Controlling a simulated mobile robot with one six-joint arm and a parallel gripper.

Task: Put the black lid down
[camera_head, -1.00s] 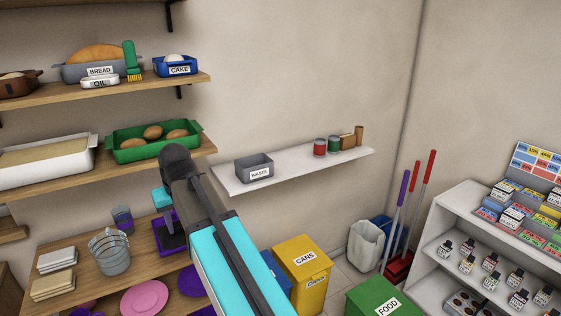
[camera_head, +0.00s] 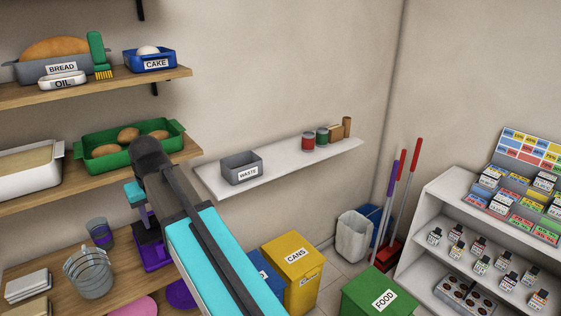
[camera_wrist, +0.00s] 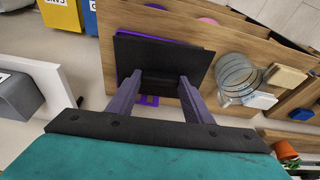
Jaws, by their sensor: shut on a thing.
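My gripper (camera_wrist: 160,82) is shut on a flat black lid (camera_wrist: 160,55), with one finger on each side of its near part. Purple edges of an object (camera_wrist: 149,100) show past the lid in the wrist view; the lid covers most of it. In the head view this purple object (camera_head: 157,256) stands on the wooden lower shelf, below my gripper (camera_head: 148,232). My arm hides part of this area. I cannot tell whether the lid touches the purple object.
A clear bucket (camera_head: 88,274), a purple-banded cup (camera_head: 99,233) and stacked pale blocks (camera_head: 27,285) stand left on the lower shelf. Pink and purple plates lie below. A white shelf (camera_head: 290,160) holds a grey WASTE box (camera_head: 241,167). Yellow CANS bin (camera_head: 292,270) stands right.

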